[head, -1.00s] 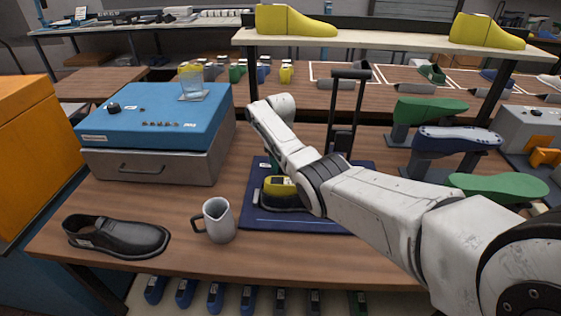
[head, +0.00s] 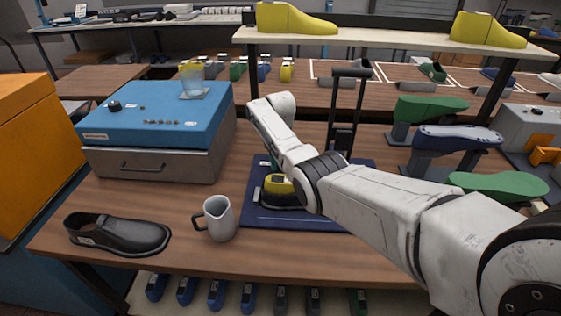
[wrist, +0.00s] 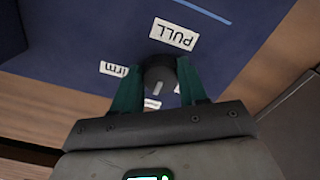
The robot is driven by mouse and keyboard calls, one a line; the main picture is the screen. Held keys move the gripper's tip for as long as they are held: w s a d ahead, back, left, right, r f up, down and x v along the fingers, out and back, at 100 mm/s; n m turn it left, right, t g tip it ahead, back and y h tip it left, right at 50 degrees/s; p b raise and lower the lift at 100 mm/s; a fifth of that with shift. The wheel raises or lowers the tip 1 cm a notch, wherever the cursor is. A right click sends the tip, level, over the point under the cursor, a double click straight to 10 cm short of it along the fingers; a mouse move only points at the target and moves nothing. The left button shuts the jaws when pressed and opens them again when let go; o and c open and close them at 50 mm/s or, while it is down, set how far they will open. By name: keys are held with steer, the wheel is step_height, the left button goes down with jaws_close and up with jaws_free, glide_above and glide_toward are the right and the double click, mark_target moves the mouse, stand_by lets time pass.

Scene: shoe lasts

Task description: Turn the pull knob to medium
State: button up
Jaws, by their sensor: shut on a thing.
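In the wrist view, the dark round pull knob (wrist: 160,74) stands on a blue panel (wrist: 95,25) between the teal fingers of my gripper (wrist: 158,70). The gripper is shut on the knob. A pale mark on the knob faces toward the gripper body. A white "PULL" label (wrist: 174,34) lies just beyond the knob. A label reading "firm" (wrist: 112,68) is to its left. Another label at the right is mostly hidden by a finger. In the head view, my arm hides the knob; the blue panel (head: 290,217) shows on the bench.
A yellow last (head: 277,186) in a dark shoe sits on the panel. A grey jug (head: 220,220) stands close to its left, with a dark shoe (head: 118,235) farther left. A black upright handle (head: 345,110) rises behind my arm.

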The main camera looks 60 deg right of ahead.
steer(key=o, duration=1.1)
steer(key=shift+c, duration=0.2)
step_height(320, 180, up, 11)
steer(key=shift+f, duration=0.1)
